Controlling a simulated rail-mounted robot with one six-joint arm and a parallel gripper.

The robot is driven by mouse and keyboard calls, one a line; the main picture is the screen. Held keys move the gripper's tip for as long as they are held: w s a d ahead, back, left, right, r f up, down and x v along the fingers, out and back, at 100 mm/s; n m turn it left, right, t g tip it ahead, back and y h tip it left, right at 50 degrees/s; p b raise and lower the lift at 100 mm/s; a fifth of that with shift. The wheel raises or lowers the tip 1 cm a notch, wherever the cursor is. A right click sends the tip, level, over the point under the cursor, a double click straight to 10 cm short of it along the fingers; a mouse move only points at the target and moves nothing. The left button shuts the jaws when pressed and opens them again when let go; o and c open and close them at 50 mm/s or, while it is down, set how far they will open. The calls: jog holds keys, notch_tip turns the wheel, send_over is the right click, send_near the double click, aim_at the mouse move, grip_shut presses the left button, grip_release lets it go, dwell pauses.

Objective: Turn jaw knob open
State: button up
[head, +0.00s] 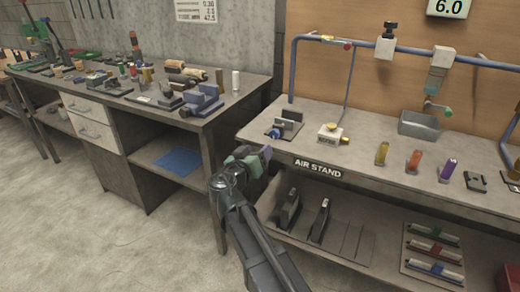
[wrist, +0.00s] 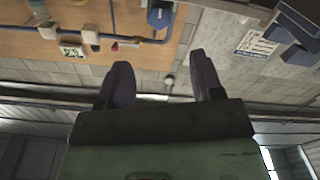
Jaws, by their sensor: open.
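A small grey jaw fixture (head: 290,122) sits at the left end of the air stand's top. A blue knob (head: 273,133) shows at its front left. My gripper (head: 265,154) is in front of the stand's left front corner, below and nearer than the fixture, and apart from it. In the wrist view its two dark fingers (wrist: 162,78) are spread with nothing between them. The wrist view looks toward the wall and ceiling, and I cannot make out the knob there.
The air stand (head: 340,172) also bears a block with a brass fitting (head: 331,134), a metal bin (head: 418,125) and several coloured pieces. A blue pipe frame (head: 292,70) rises behind. A bench with a blue-grey vise (head: 203,99) stands to the left. Floor is clear at left.

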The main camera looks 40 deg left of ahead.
aim_at(273, 135)
jog(key=shift+f, duration=0.1)
jog(key=w+a+m, duration=0.1)
jog(key=w+m, duration=0.1)
jog(key=w, duration=0.1)
jog(key=w+m, duration=0.2)
jog(key=w, duration=0.2)
jog(key=w+a+m, duration=0.1)
jog(key=w+m, duration=0.1)
jog(key=w, duration=0.1)
jog(key=shift+w+a, duration=0.3)
jog(key=shift+w, duration=0.05)
jog(key=c, duration=0.9)
jog(key=n, duration=0.4)
jog(key=shift+n, duration=0.4)
jog(key=o, duration=0.9)
jog(key=shift+s, duration=0.1)
